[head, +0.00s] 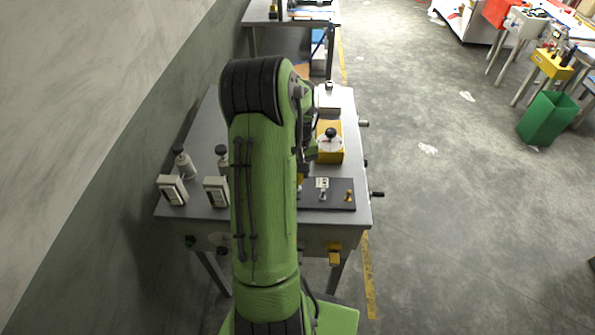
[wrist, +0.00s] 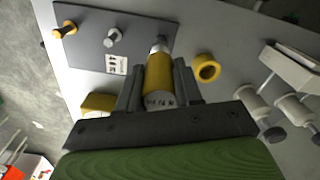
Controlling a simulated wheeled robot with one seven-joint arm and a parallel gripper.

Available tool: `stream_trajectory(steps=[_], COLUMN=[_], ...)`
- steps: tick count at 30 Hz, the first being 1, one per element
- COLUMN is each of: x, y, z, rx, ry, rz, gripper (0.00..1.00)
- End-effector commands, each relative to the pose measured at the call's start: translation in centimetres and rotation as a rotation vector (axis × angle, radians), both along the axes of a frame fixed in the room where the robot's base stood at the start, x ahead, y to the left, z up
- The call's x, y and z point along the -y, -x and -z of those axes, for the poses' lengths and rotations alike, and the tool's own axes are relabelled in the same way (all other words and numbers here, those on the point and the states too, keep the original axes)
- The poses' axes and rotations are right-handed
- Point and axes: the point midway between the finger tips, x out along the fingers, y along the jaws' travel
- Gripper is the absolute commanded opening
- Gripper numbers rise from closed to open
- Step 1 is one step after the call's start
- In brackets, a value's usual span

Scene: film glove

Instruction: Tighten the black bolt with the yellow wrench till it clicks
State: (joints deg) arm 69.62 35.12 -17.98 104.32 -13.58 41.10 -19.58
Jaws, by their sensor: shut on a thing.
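In the wrist view my gripper (wrist: 157,72) is shut on the yellow wrench (wrist: 158,92), a thick yellow cylinder with dark lettering and a silver tip. The tip points away from me and overlaps the edge of a dark plate (wrist: 85,40); I cannot tell whether it touches anything. The plate carries a silver bolt (wrist: 112,37), a brass-coloured bolt (wrist: 66,30) and a white label. In the head view my arm hides the gripper, and the plate (head: 338,203) shows right of the arm.
A yellow ring (wrist: 207,68) stands right of the wrench. White bottles with dark caps (head: 185,165) and pale boxes (head: 172,190) stand on the table's left. A yellow box (head: 330,152) with a black knob stands behind the plate. The wall is close on the left.

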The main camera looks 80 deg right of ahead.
Motion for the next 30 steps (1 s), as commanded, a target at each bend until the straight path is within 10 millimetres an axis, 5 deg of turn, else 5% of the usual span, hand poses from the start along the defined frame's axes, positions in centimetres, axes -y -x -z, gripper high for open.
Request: stream_trajectory(steps=[17,30], x=[0.0,0.0], y=[0.0,0.0], z=[0.0,-2.0], rx=[0.0,0.0], ry=[-0.001,-0.001], rz=[0.12,0.119], gripper=[0.0,0.0])
